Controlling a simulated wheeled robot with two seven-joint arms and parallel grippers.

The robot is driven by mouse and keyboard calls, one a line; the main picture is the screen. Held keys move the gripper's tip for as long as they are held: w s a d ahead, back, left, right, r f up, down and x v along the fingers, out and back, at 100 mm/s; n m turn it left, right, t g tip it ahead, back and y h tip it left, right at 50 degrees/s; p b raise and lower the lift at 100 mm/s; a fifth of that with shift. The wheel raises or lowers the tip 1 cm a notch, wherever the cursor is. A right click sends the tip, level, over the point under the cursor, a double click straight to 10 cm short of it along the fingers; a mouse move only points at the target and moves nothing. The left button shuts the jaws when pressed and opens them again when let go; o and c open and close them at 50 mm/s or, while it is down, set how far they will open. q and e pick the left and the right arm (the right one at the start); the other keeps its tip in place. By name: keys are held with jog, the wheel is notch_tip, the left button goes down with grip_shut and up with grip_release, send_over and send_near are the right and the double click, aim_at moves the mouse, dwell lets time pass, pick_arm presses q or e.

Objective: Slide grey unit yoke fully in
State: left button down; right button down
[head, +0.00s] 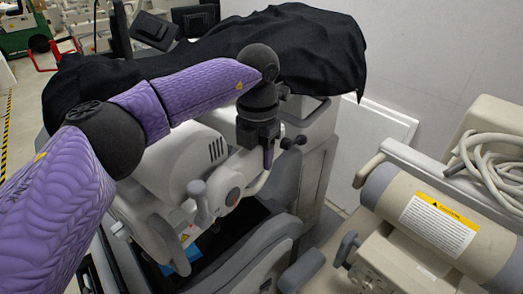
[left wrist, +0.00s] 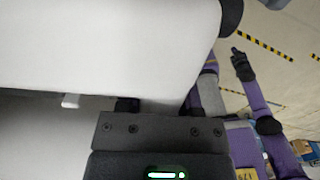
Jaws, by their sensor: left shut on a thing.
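The grey unit (head: 172,162) stands in the middle of the head view, light grey, with vents, a round dial and a knobbed lever on its near side. My left gripper (head: 268,155) points down at the unit's right side and is shut on a light grey part there, which I take for the yoke (head: 262,182). The fingers and wrist hide most of the grip. In the left wrist view a large pale surface fills the upper left, and the fingertips are hidden. My right gripper (left wrist: 240,65) appears small in that view; its jaws are unclear.
A black cloth (head: 300,45) drapes over the cart behind the unit. At the right stands a beige machine with a cylinder (head: 440,222), a yellow-edged label and a coiled hose (head: 492,160). A pale wall (head: 430,60) is behind. A narrow floor gap separates the machines.

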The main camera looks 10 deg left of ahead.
pick_arm(q)
jog(key=shift+s+a+f, duration=0.1)
jog(key=shift+s+a, duration=0.05)
jog(key=shift+s, duration=0.2)
jog(key=shift+c, duration=1.3)
grip_release()
jog(key=shift+w+a, duration=0.1)
jog(key=shift+r, duration=0.2)
notch_tip(320, 180, up, 10)
jog(key=shift+f+b, duration=0.15)
jog(key=shift+b, duration=0.25)
